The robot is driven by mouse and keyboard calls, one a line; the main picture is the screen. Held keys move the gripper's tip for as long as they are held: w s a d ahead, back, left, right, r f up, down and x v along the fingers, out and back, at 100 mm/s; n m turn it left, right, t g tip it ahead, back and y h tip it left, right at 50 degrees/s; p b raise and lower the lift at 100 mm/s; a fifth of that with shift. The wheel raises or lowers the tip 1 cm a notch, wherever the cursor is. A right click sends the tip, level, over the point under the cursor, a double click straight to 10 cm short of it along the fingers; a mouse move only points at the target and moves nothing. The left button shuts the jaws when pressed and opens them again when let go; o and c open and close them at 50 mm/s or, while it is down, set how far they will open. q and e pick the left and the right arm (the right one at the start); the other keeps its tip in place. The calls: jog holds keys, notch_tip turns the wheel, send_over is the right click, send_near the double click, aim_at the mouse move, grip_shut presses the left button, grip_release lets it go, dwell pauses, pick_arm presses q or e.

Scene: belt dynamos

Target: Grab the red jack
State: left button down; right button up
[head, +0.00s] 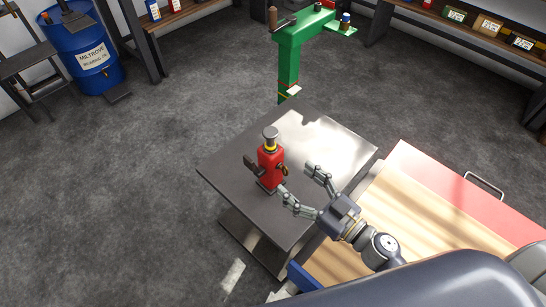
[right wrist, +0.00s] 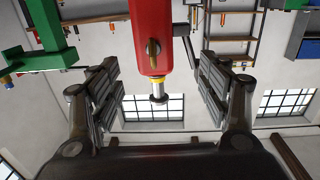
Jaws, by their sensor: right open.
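The red jack (head: 270,168) stands upright on the dark metal top of a small table (head: 225,168). It has a grey cap, a yellow ring and a dark lever on its left side. My right gripper (head: 298,181) is open just to the right of the jack, with its fingers pointing toward it. In the right wrist view the jack (right wrist: 152,38) appears upside down, ahead of and between the spread fingers of my right gripper (right wrist: 160,92). The fingers look clear of it. My left gripper is not in view.
A wooden-topped red cabinet (head: 440,185) stands right of the table. A green stand (head: 289,65) rises behind the table. A blue barrel (head: 85,50) is at the far left, and shelves with boxes (head: 488,26) line the back right. The floor to the left is mostly clear.

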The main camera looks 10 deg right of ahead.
aim_at(278, 161)
jog(key=x, duration=0.5)
jog(key=shift+p, duration=0.35)
jog(key=shift+w+d+x, duration=0.1)
jog(key=shift+d+x, duration=0.1)
jog(key=shift+x, duration=1.3)
jog(key=shift+w+d+x, duration=0.1)
jog(key=shift+d+x, duration=0.05)
jog(key=shift+x, duration=1.35)
jog(key=shift+r, duration=0.2)
grip_shut()
jog(key=shift+w+r, duration=0.1)
jog(key=shift+r, duration=0.1)
